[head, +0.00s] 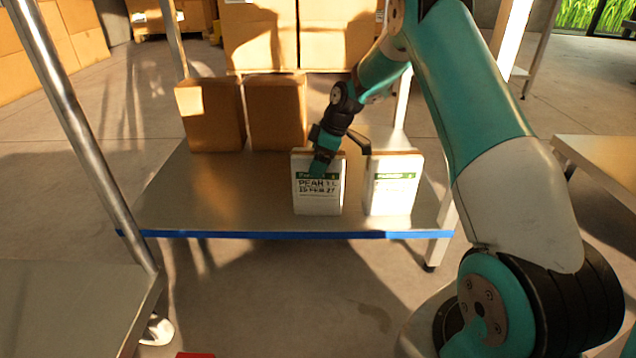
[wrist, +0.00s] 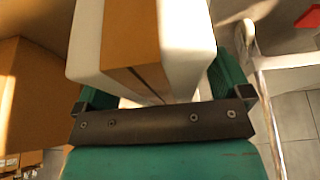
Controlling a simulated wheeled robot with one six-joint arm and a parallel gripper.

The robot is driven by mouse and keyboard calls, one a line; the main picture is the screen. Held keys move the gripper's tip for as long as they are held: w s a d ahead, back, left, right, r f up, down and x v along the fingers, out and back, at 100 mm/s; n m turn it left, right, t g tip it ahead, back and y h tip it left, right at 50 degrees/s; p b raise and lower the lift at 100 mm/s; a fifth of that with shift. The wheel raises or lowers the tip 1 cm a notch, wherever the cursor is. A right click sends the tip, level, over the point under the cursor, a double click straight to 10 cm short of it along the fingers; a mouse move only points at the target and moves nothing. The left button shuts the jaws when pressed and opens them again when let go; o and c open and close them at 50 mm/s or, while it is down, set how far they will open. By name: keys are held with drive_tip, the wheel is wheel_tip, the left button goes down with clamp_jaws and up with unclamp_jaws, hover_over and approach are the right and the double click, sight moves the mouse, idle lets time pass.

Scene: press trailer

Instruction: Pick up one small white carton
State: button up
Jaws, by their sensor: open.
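Two small white cartons with brown tops and green-striped printed labels stand upright near the front edge of the low shelf. The left carton (head: 305,198) has my gripper (head: 342,156) at its upper part. One finger crosses its labelled front face; the other shows at its upper right, near the right carton (head: 392,196). In the wrist view, the white carton with its brown top (wrist: 135,45) lies between the open fingers of my gripper (wrist: 160,92). The fingers stand on either side of it; I cannot tell whether they touch it.
Two brown boxes (head: 212,115) (head: 277,112) stand at the back left of the shelf (head: 165,205), which has a blue front edge (head: 260,234). Metal posts (head: 85,130) rise at its sides. Free shelf surface lies left of the cartons. Another table (head: 600,165) stands at the right.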

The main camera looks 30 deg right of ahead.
drive_tip(key=shift+c, duration=0.4)
clamp_jaws()
drive_tip(key=shift+r, duration=0.15)
